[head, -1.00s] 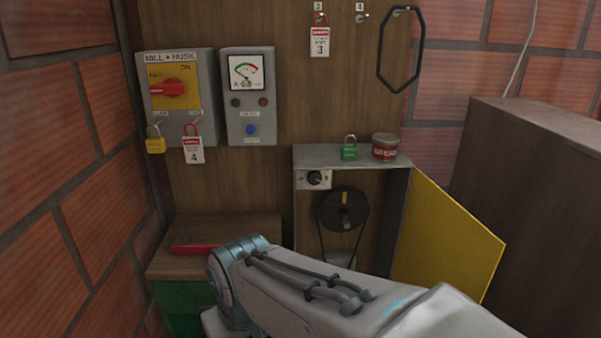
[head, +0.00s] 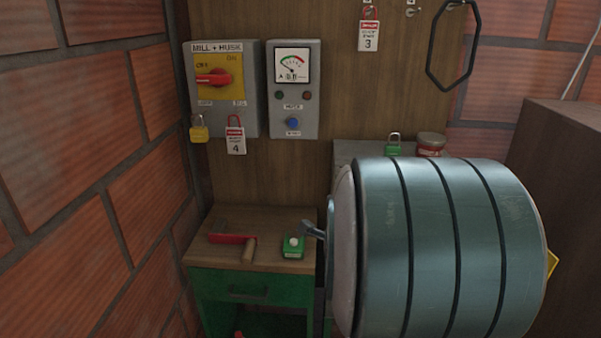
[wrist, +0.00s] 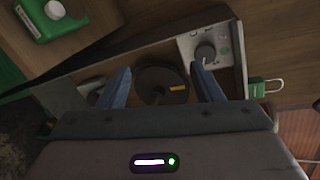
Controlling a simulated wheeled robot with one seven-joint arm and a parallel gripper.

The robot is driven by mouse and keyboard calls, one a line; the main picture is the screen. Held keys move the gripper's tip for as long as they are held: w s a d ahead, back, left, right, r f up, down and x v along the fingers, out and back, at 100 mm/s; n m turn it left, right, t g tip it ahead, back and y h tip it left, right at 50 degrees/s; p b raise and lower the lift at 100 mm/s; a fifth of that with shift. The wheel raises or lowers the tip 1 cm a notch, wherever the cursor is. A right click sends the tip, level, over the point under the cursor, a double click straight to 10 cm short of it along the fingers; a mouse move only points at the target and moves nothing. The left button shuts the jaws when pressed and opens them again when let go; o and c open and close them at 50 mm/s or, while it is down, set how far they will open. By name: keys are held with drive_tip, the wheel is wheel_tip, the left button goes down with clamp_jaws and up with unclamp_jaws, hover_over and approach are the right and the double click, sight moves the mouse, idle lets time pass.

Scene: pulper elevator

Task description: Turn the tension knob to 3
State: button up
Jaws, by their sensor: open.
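The tension knob (wrist: 205,52) is a small dark round knob on a pale plate (wrist: 187,47) inside the open grey housing, in the wrist view. Its setting is too small to read. My gripper (wrist: 160,68) is open and empty, its two blue fingers spread over the housing opening. The right finger's tip is just below the knob in the picture; I cannot tell whether they touch. A dark pulley wheel (wrist: 162,84) with a yellow mark shows between the fingers. In the head view my arm hides the knob and most of the housing.
The switch box (head: 221,112) and meter box (head: 293,104) hang above. Brick wall (head: 90,130) bounds the left.

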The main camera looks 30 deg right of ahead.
drive_tip(key=s+d+r+m+t+h, duration=0.1)
drive_tip(key=d+r+m+t+h, duration=0.15)
drive_tip(key=d+m, duration=0.3)
drive_tip(key=p+x, duration=0.1)
drive_tip(key=x, duration=1.2)
drive_tip(key=shift+m+g, duration=0.35)
drive_tip(key=shift+m, duration=0.1)
drive_tip(key=shift+f, duration=0.1)
drive_tip(key=c, duration=1)
